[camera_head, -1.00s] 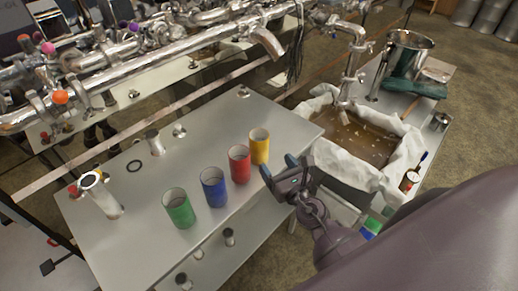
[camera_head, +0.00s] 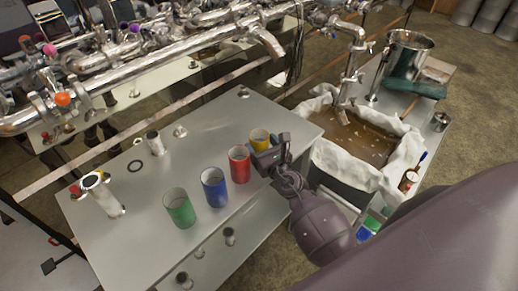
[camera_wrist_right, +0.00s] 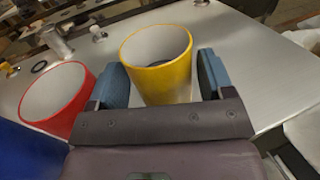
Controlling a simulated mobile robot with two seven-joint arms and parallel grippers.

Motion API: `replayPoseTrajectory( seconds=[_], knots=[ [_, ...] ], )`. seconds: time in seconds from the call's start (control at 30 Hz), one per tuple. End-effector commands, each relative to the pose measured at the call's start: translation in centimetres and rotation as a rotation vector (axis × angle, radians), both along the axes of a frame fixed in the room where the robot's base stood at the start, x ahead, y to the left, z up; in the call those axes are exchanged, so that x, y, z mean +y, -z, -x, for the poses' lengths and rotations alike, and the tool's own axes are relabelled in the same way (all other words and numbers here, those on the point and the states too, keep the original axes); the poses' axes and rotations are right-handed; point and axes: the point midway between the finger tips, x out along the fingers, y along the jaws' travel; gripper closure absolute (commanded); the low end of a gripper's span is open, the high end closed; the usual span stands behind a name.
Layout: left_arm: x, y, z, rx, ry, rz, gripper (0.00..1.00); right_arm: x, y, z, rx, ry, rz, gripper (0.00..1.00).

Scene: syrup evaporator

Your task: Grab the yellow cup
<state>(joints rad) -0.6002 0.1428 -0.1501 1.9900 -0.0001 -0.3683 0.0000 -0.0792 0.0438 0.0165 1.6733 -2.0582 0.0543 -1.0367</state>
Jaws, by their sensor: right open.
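The yellow cup (camera_head: 260,139) stands upright on the metal table (camera_head: 130,235), at the right end of a row of cups. In the right wrist view the yellow cup (camera_wrist_right: 160,62) is between the two blue fingers of my right gripper (camera_wrist_right: 160,80). The fingers are open, one on each side, with a gap at least on the right. In the head view my right gripper (camera_head: 268,157) covers the lower part of the cup. My left gripper is not in view.
The red cup (camera_head: 239,165) stands close beside the left finger. The blue cup (camera_head: 214,188) and green cup (camera_head: 180,208) stand farther left. A cloth-lined basin (camera_head: 360,138) of brown liquid is to the right. Metal pipes (camera_head: 150,58) run behind the table.

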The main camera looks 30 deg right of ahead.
Motion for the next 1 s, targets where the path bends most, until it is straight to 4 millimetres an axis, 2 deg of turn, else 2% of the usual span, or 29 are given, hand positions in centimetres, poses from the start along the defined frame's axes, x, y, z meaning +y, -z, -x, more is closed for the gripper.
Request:
replayPoseTrajectory(
  seconds=[0.1, 0.2, 0.43, 0.47, 0.7, 1.0],
  knots=[
    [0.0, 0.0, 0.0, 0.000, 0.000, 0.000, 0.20, 0.0, 0.0, -1.3, 0.000, 0.001, 0.001, 0.26],
    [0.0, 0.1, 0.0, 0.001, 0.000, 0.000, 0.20, 0.0, 0.0, -1.8, 0.001, 0.001, 0.001, 0.26],
    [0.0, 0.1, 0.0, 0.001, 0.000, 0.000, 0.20, 0.0, 0.0, -1.9, 0.001, 0.002, 0.001, 0.26],
    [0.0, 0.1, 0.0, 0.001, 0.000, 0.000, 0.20, 0.0, 0.0, -1.9, 0.001, 0.002, 0.001, 0.27],
    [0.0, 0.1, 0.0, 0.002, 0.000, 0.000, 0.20, 0.0, 0.0, -1.9, 0.001, 0.001, 0.001, 0.63],
    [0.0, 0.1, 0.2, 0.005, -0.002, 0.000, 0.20, -0.1, -0.1, -1.9, 0.001, 0.001, 0.001, 0.63]
  ],
)
